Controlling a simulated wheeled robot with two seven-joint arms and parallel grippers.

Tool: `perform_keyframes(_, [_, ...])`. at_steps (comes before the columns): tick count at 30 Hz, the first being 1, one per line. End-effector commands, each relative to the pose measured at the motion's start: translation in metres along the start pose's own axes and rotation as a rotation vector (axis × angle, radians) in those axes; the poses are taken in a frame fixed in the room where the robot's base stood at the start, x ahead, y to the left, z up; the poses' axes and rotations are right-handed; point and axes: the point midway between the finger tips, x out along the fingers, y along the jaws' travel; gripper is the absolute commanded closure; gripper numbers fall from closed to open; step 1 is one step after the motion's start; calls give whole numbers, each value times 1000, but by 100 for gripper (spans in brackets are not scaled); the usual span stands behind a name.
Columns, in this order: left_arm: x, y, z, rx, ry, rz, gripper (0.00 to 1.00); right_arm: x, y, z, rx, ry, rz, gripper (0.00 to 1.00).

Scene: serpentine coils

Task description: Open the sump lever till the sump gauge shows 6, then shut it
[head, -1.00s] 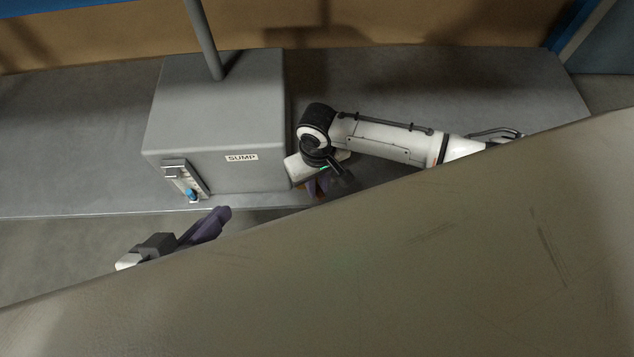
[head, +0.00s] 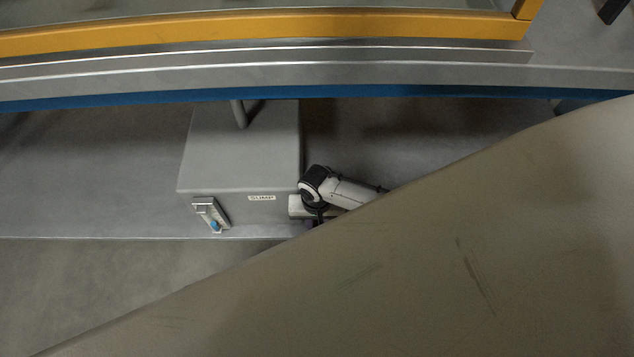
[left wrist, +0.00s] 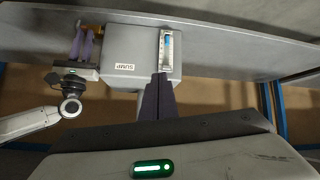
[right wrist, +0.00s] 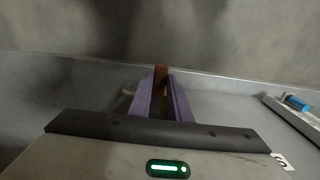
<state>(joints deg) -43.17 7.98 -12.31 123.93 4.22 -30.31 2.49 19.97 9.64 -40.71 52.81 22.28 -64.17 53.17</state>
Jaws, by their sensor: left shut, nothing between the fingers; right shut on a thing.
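The grey sump box (head: 240,150) stands on a grey shelf, with a SUMP label on its front. Its gauge (head: 211,214), a pale strip with a blue part, is at the left of the front. The gauge also shows in the left wrist view (left wrist: 168,60), too small to read a number. My right gripper (right wrist: 161,88) is shut on a brown-orange piece, seemingly the sump lever (right wrist: 160,70), beside the box's right side. The right fingers are mostly hidden in the head view. My left gripper (left wrist: 158,78) is shut and empty, its purple fingertips in front of the gauge.
A yellow rail (head: 260,33) and a blue-edged metal beam (head: 260,75) cross the top of the head view. A pipe (head: 239,113) rises from the box top. The shelf (head: 90,170) left of the box is clear.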

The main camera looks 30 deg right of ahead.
Motion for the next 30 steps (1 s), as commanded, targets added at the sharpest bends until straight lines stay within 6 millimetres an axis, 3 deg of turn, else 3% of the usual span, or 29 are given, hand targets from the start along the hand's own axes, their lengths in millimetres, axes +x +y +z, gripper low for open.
perform_keyframes(5, [0, 0, 0, 0, -1, 0, 100, -1, -3, -3, 6, 4, -6, 100])
perform_keyframes(6, [0, 0, 0, 0, -1, 0, 100, -1, -3, -3, 6, 4, -6, 82])
perform_keyframes(9, [0, 0, 0, 0, -1, 1, 100, -1, -3, -2, 5, 3, -5, 65])
perform_keyframes(20, [-2, 1, -3, 1, -2, 1, 100, -6, -1, -1, 2, 0, -2, 64])
perform_keyframes(30, [-15, 0, -14, 37, -37, -10, 100, -69, -2, -1, 3, 1, -4, 64])
